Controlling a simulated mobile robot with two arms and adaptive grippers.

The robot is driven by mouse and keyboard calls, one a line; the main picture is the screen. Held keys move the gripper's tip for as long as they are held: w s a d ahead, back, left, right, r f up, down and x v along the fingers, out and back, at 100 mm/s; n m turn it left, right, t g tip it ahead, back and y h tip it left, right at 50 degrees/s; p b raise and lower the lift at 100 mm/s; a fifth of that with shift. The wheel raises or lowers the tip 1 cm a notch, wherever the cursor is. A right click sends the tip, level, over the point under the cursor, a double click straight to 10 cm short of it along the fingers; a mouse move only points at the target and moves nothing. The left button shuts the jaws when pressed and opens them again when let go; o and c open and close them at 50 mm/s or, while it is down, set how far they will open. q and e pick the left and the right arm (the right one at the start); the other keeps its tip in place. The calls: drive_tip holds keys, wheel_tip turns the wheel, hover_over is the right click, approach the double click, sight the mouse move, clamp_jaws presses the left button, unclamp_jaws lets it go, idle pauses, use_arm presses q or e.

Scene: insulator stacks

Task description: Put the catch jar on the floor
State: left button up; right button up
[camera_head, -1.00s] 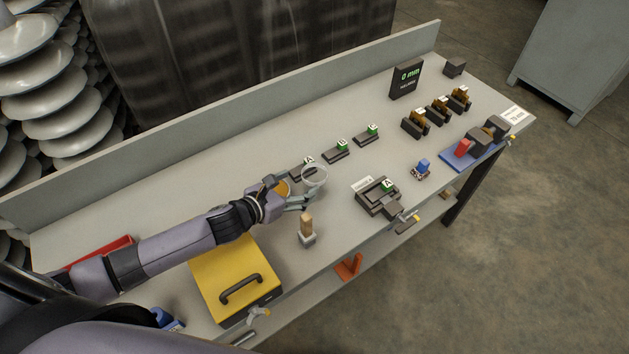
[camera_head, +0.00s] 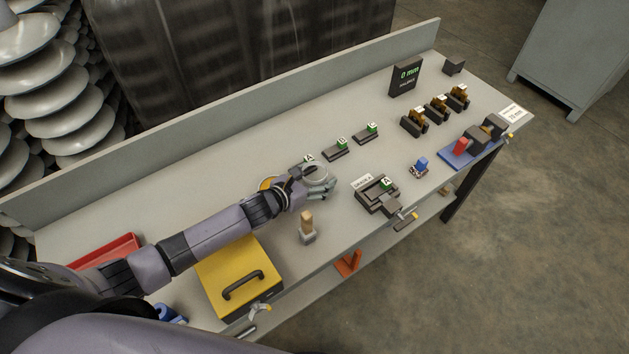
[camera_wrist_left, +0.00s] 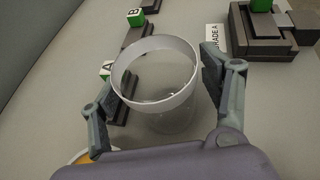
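The catch jar, a clear jar with a pale rim (camera_wrist_left: 155,103), stands upright on the grey bench (camera_head: 220,165). In the head view the jar (camera_head: 316,172) is partly hidden by my left gripper (camera_head: 322,186). In the left wrist view the fingers of this gripper (camera_wrist_left: 165,95) are spread, one on each side of the jar. Small gaps seem to show beside the rim; contact lower down cannot be told. The concrete floor (camera_head: 540,230) lies right of and below the bench. My right gripper is not in view.
Black blocks with green lettered cubes (camera_head: 336,150) stand behind the jar. A grade A fixture (camera_head: 378,194) is to its right. A wooden-handled tool (camera_head: 307,228) and a yellow box (camera_head: 238,275) are nearer. Open floor lies at the right.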

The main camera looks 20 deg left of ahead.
use_arm(q)
drive_tip(key=c, duration=1.3)
drive_tip(key=shift+r, duration=0.1)
